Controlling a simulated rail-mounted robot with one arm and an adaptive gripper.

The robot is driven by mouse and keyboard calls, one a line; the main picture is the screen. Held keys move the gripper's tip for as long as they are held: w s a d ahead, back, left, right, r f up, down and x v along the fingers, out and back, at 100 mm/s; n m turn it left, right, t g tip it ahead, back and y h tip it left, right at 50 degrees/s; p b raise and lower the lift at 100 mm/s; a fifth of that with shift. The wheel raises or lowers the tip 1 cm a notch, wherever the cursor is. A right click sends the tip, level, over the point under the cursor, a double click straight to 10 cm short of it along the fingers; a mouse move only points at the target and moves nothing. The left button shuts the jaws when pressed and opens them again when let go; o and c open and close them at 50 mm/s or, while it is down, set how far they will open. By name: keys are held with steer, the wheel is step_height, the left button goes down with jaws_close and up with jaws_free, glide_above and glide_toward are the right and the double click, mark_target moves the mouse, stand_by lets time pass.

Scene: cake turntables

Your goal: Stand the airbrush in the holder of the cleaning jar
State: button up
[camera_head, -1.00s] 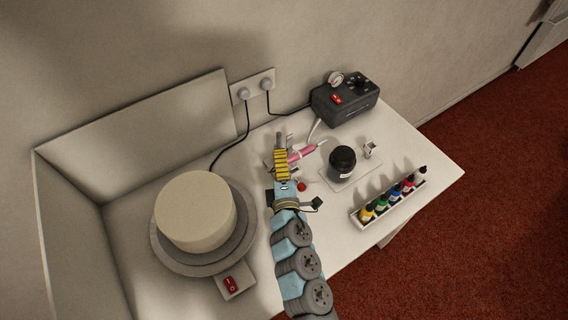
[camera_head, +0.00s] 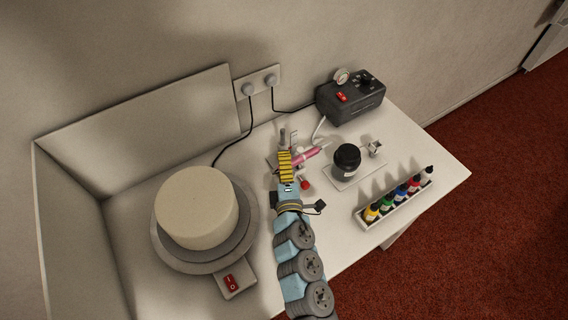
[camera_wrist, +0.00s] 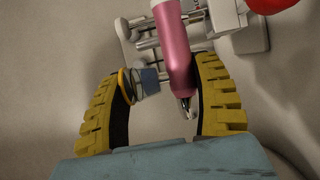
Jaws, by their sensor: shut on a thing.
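The pink airbrush (camera_head: 306,155) lies at the fingers of my gripper (camera_head: 285,160) near the middle of the table. In the wrist view the pink airbrush (camera_wrist: 173,50) passes between the two yellow-padded fingers of my gripper (camera_wrist: 163,90), its dark metal tip towards the palm. My gripper is shut on it. The cleaning jar (camera_head: 347,157) is black and stands to the right of my gripper, apart from it. A small pale metal holder (camera_head: 376,148) stands at the jar's right side and looks empty. The exact grip contact is partly hidden.
A metal stand (camera_wrist: 232,22) and a red round thing (camera_wrist: 268,4) lie close by the airbrush. A cake on a turntable (camera_head: 240,243) is at left. A compressor (camera_head: 350,101) is at the back. A rack of paint bottles (camera_head: 372,222) is at front right.

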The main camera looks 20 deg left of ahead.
steer(key=shift+f+b, duration=0.3)
steer(key=shift+f, duration=0.1)
stand_by(0.3)
steer(key=o, duration=1.3)
steer(key=shift+v, duration=6)
steer(key=shift+r, duration=0.2)
